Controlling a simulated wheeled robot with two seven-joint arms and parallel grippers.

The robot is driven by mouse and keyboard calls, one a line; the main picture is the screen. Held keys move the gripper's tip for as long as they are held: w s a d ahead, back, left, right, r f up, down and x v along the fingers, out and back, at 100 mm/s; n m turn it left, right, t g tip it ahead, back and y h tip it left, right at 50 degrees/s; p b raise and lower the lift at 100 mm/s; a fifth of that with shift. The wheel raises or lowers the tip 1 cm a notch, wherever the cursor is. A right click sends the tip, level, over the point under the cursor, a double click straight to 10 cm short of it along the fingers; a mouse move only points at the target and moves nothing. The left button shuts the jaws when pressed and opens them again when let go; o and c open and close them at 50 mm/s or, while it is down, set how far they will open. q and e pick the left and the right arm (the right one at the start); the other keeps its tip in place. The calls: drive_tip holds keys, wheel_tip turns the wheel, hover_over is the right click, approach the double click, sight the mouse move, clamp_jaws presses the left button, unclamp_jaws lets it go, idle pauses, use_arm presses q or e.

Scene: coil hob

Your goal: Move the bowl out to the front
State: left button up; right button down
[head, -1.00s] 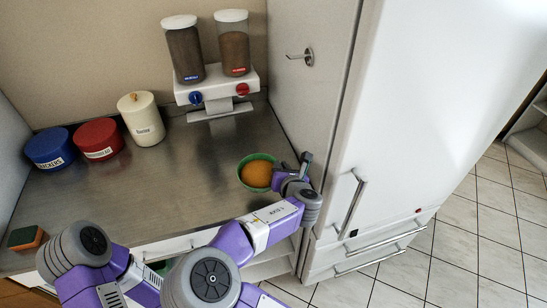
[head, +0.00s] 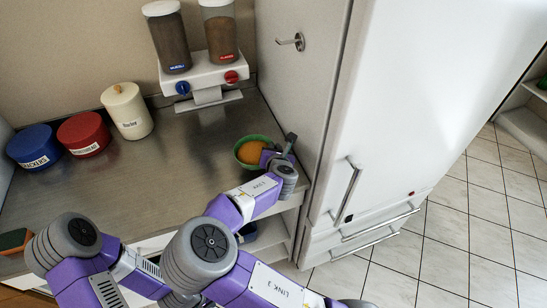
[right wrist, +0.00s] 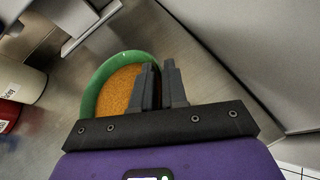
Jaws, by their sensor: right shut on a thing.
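The bowl (head: 238,150) is green, holds an orange-brown filling and stands upright near the right side of the steel counter. In the right wrist view the bowl (right wrist: 92,85) lies ahead and to the left of the fingers. My right gripper (head: 270,152) is at the bowl's right side. In the right wrist view the right gripper (right wrist: 160,68) is shut on the bowl's right wall, with one finger over the filling and the other outside. The fingers hide that part of the rim. My left gripper is not in view.
A dispenser (head: 205,75) with two filled containers stands behind the bowl. Blue (head: 35,147), red (head: 84,134) and cream (head: 127,110) canisters stand at the left. A tall white fridge (head: 385,110) is close on the right. The middle of the counter is clear.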

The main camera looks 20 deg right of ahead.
wheel_tip(320, 180, down, 3)
drive_tip(key=shift+f+b, duration=0.15)
drive_tip(key=shift+b, duration=0.3)
drive_tip(key=c, duration=1.2)
unclamp_jaws()
drive_tip(key=shift+o, duration=0.2)
drive_tip(key=shift+s, duration=0.15)
drive_tip(key=p+v, duration=0.2)
drive_tip(key=v, duration=0.9)
drive_tip(key=shift+s+r, duration=0.25)
drive_tip(key=shift+s, duration=0.05)
